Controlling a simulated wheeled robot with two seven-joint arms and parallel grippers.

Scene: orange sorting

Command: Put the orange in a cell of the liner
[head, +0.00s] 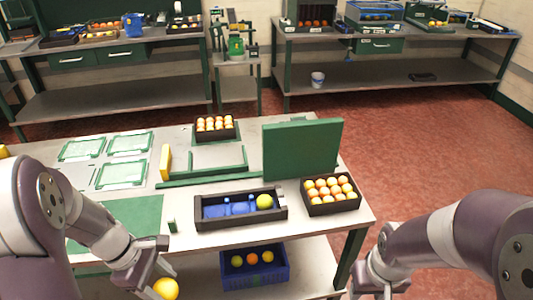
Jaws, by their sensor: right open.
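A yellow-orange orange (166,288) is at the fingertips of my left gripper (150,282), low in the head view, in front of the table's front edge. The fingers appear closed on it, partly cut off by the frame. The blue liner (222,210) lies in a dark tray (240,222) near the table's front. A yellow-green fruit (264,202) sits in its right end; the cells to the left look empty. My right gripper (372,288) is open and empty at the bottom, right of the table and well away from the liner.
A dark crate of oranges (332,208) stands right of the tray, another (216,138) at the back. A green upright panel (302,150) stands behind. A blue bin (254,284) with several fruits is on the lower shelf. A green mat (130,220) lies left of the tray.

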